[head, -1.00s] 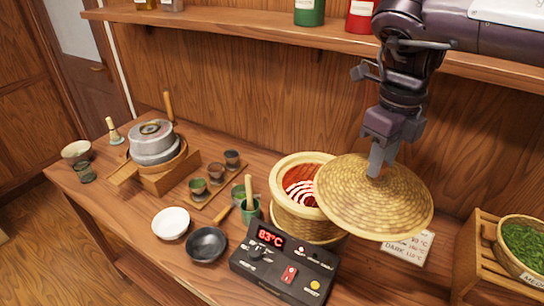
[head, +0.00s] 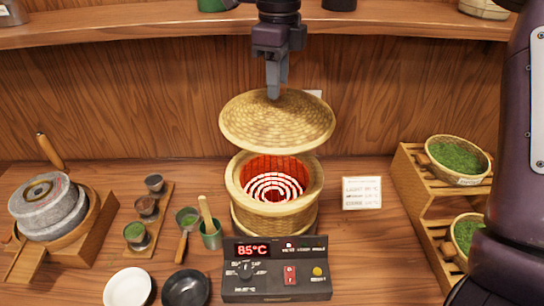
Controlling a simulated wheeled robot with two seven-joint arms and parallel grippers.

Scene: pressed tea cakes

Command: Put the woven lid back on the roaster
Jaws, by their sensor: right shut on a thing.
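The woven lid (head: 262,125) is a round, domed straw disc held in the air above and slightly behind the roaster, tilted toward me. The roaster (head: 277,220) is a round woven basket with an open top and a glowing red spiral coil inside. My left gripper is not in view.
A control box (head: 277,268) reading 85°C stands in front of the roaster. A green cup (head: 211,237) is close on its left, and a white card (head: 362,193) stands to the right. A wooden rack (head: 408,190) holds baskets of green leaves. A shelf (head: 130,27) runs along the back.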

